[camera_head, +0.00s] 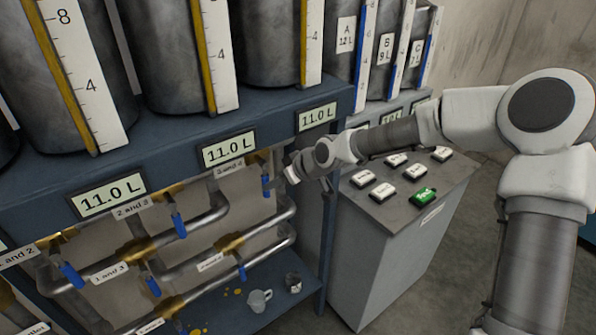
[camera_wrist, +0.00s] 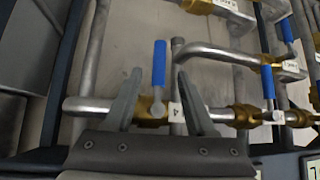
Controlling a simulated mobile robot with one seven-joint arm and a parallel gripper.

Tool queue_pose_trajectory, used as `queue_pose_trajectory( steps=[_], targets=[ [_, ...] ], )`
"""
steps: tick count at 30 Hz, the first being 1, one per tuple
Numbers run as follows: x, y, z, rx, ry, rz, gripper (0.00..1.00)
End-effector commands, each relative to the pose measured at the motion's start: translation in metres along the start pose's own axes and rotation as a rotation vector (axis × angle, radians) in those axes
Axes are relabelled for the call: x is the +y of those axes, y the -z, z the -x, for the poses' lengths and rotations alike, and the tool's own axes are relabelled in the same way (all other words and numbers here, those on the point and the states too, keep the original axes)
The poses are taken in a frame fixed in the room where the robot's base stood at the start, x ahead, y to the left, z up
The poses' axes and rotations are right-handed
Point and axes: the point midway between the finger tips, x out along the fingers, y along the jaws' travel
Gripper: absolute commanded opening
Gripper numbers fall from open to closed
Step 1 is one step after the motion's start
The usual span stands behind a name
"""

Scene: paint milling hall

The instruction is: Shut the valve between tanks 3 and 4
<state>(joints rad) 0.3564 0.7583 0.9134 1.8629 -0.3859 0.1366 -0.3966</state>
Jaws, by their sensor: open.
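The valve between tanks 3 and 4 has a blue handle (camera_head: 266,186) beside a tag reading "3 and 4" (camera_head: 229,169). In the wrist view its blue lever (camera_wrist: 159,62) lies across the horizontal pipe (camera_wrist: 92,106), on a brass body (camera_wrist: 150,108) with a partly hidden tag (camera_wrist: 176,113). My gripper (camera_wrist: 158,76) is open, one finger on each side of the lever in that picture. I cannot tell whether either finger touches it. In the head view my gripper (camera_head: 287,176) is just right of the handle.
Other blue-handled valves, such as "2 and 3" (camera_head: 179,225), sit on the pipes to the left. Displays above read 11.0 L (camera_head: 229,150). A button console (camera_head: 398,207) stands at right, one button green (camera_head: 424,196). A mug (camera_head: 259,300) is on the lower shelf.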

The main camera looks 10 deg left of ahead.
Motion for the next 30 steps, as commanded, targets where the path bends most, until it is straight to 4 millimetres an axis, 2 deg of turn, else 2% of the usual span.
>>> queue_pose_trajectory(
  steps=[3,15,22,30],
  targets=[
    [0.002,-0.001,0.021,0.0,-0.004,0.0,0.56],
    [0.001,-0.001,0.08,-0.001,-0.002,-0.001,0.56],
    [0.0,0.0,0.099,-0.001,0.0,0.001,0.56],
    [-0.001,0.0,0.104,-0.001,0.001,0.001,0.56]
  ],
)
